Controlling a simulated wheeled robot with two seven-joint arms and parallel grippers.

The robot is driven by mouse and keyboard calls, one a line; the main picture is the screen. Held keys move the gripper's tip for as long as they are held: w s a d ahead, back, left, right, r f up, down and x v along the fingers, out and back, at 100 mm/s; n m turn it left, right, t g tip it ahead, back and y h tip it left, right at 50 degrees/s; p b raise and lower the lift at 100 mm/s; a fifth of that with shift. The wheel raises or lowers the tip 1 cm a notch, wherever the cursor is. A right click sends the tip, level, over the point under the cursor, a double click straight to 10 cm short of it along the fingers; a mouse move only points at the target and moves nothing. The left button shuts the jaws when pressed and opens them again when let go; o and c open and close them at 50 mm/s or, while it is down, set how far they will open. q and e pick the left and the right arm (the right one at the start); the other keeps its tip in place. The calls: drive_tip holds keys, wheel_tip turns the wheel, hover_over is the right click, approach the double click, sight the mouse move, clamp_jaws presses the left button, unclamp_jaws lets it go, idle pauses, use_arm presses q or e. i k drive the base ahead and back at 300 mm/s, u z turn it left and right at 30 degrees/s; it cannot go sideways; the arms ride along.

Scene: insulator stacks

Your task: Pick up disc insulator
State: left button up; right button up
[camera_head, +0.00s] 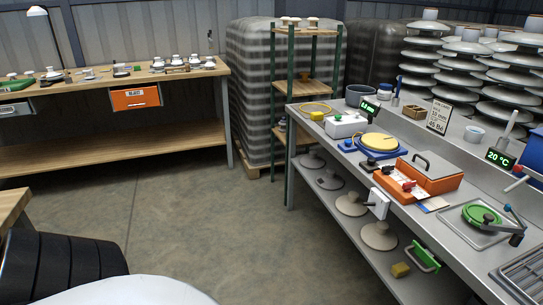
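Several grey disc insulators sit on the lower shelf of the metal workbench at the right, such as one at the middle of the shelf (351,204) and a nearer one (379,236). Tall stacks of disc insulators (463,65) stand behind the bench at the upper right. Small white insulator pieces (196,62) lie on the wooden bench at the far left. Neither of my grippers shows in this view.
The metal workbench (333,141) carries an orange machine (432,180), a yellow round plate (379,143) and a green clamp device (481,215). A green-post rack (304,87) and a wrapped pallet (250,90) stand behind. The concrete floor (220,220) between the benches is clear.

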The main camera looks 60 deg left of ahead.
sight(330, 181)
drive_tip(key=u, duration=1.4)
